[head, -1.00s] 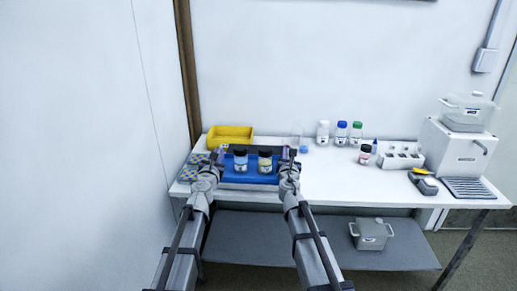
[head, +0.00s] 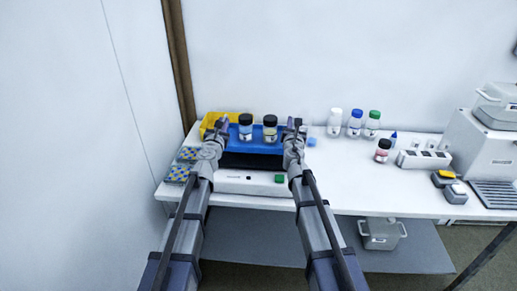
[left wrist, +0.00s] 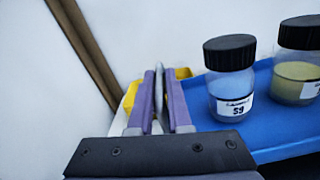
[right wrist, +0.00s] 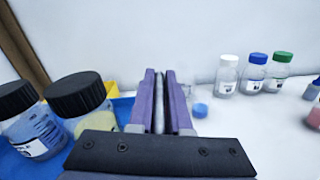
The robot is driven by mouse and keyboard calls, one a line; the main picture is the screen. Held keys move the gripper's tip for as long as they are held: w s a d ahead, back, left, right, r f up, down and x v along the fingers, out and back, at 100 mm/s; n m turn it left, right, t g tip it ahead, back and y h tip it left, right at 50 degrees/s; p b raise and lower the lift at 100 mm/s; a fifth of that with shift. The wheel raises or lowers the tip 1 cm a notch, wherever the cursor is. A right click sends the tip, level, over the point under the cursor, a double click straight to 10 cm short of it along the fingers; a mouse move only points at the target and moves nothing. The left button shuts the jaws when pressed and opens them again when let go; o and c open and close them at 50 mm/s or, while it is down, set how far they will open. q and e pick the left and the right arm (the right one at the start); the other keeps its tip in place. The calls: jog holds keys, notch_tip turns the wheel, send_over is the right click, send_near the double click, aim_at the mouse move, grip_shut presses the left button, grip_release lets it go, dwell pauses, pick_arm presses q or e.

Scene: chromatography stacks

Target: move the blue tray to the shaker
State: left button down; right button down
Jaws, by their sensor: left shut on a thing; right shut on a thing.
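The blue tray (head: 252,147) hangs level between my two grippers in the head view. It carries two black-capped jars, one with blue content (head: 245,127) and one with yellow content (head: 270,129). My left gripper (head: 222,126) is shut on the tray's left end, and my right gripper (head: 294,127) is shut on its right end. The shaker (head: 232,184) has a white body, a green button and a black platform (head: 250,161). The tray appears above and toward the back of this platform and hides part of it. I cannot tell the gap between them.
A yellow bin (head: 208,122) stands behind my left gripper, partly hidden. Blue-yellow patterned pieces (head: 178,173) lie at the left edge. White-, blue- and green-capped bottles (head: 355,123), a red-content jar (head: 383,150) and a white rack (head: 423,159) stand to the right.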

pick_arm(q)
jog(key=shift+s, duration=0.1)
jog(key=shift+f, duration=0.15)
pick_arm(e)
jog(key=shift+f, duration=0.15)
